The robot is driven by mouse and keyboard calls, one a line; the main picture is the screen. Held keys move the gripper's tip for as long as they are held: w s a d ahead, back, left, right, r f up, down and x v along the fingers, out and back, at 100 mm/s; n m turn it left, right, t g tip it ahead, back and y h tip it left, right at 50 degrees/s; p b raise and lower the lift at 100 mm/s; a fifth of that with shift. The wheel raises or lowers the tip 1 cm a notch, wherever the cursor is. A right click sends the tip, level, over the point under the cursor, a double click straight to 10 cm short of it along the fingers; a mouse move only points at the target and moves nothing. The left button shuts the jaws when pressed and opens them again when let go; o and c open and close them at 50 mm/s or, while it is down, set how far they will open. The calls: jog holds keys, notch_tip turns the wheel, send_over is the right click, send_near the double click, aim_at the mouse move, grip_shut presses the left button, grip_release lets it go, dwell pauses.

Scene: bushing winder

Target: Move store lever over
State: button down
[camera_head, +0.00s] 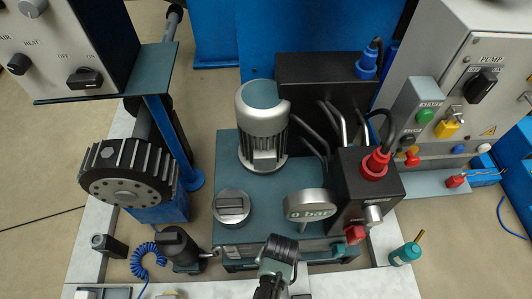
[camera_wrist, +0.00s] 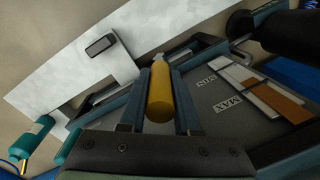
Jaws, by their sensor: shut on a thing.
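The lever shows in the wrist view as a yellow cylindrical handle (camera_wrist: 160,95) with a pale metal tip. It stands between the two fingers of my gripper (camera_wrist: 164,72), which are shut on it. Behind it is the front of the tank, marked MIN and MAX, with a white and orange level gauge (camera_wrist: 262,92). In the head view my gripper (camera_head: 274,270) is at the front edge of the green hydraulic tank (camera_head: 230,162). The lever cannot be made out there; my arm seems to hide it.
A motor (camera_head: 262,125), a round gauge reading "0 bar" (camera_head: 310,205) and a black valve block (camera_head: 368,190) stand on the tank. A red knob (camera_head: 355,234) is right of my gripper. A teal bottle (camera_head: 405,253) stands farther right. A black device (camera_head: 180,248) stands left.

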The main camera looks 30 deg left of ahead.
jog(key=shift+w+d+f+g+y+b, duration=0.3)
jog(key=shift+w+d+g+y+b, duration=0.3)
jog(key=shift+y, duration=0.4)
jog(key=shift+w+d+f+g+y+b, duration=0.25)
jog(key=shift+w+d+g+y+b, duration=0.15)
jog(key=shift+d+g+y, duration=0.5)
jog(key=shift+a, duration=0.15)
jog(key=c, duration=0.6)
grip_release()
notch_tip(320, 180, up, 10)
jog(key=p, duration=0.6)
jog(key=shift+p, duration=0.4)
jog(key=shift+c, duration=0.3)
